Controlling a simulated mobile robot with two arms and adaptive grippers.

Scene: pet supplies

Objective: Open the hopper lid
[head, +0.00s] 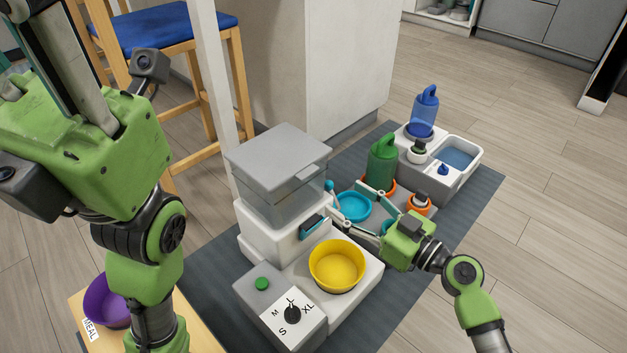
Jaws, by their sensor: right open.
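The hopper lid (277,158) is a flat grey slab lying closed on top of the clear grey hopper (283,202) of the white feeder. Its front right edge has a small projecting lip. My right gripper (320,207) is open and reaches in from the right. Its fingers are spread near the hopper's right side, below the lid, with nothing seen between them. Whether a finger touches the hopper is unclear. My left arm comes down on the left side, and its gripper is out of the picture.
A yellow bowl (337,264) sits on the feeder's front, beside a dial box (292,313) with a green button. Green and blue bottles and a water basin (457,160) stand behind the right gripper. A purple bowl (104,301) is at lower left. A white post (214,75) rises close behind the hopper.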

